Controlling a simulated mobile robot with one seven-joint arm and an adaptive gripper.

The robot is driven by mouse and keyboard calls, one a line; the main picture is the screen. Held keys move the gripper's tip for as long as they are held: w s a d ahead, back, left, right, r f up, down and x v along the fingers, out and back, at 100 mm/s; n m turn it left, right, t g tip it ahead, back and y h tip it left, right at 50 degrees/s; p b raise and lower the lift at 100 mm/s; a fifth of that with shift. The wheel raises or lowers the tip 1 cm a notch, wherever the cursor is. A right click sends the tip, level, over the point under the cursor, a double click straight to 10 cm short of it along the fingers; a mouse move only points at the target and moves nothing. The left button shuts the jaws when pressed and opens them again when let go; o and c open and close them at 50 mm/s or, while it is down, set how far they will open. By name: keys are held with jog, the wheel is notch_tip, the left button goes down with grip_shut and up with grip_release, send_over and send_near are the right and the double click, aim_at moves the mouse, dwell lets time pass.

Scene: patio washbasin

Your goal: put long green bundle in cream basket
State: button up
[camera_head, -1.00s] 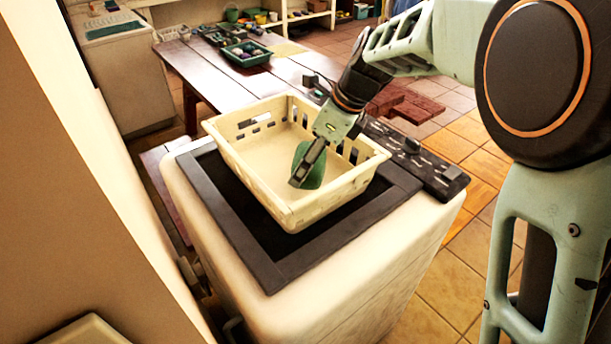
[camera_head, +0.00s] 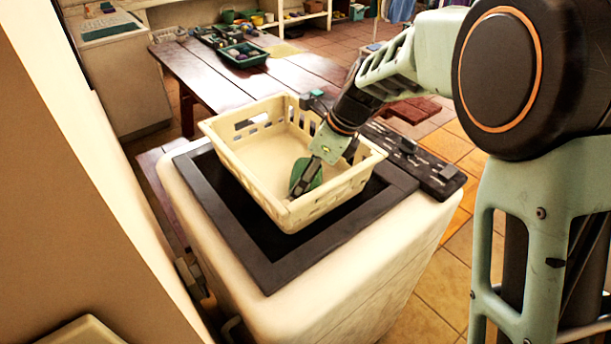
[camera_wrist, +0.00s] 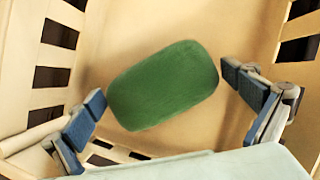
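The cream basket (camera_head: 240,165) stands on top of the white washer-like unit, tilted to the view, with slotted walls. The green bundle (camera_wrist: 165,85) is a rounded, plain green block inside the basket, low near its front right corner; in the head view it shows partly behind my fingers (camera_head: 314,178). My gripper (camera_wrist: 168,100) reaches down into the basket over the bundle. Whether the bundle touches the basket floor is hard to tell.
The white unit has a dark recessed top (camera_head: 265,262) under the basket and a dark control strip (camera_head: 415,160) behind it. A wooden table (camera_head: 220,90) with a green tray (camera_head: 243,54) stands beyond. A tan wall fills the left.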

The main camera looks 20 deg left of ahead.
jog(key=shift+r, duration=0.1)
jog(key=v, duration=1.2)
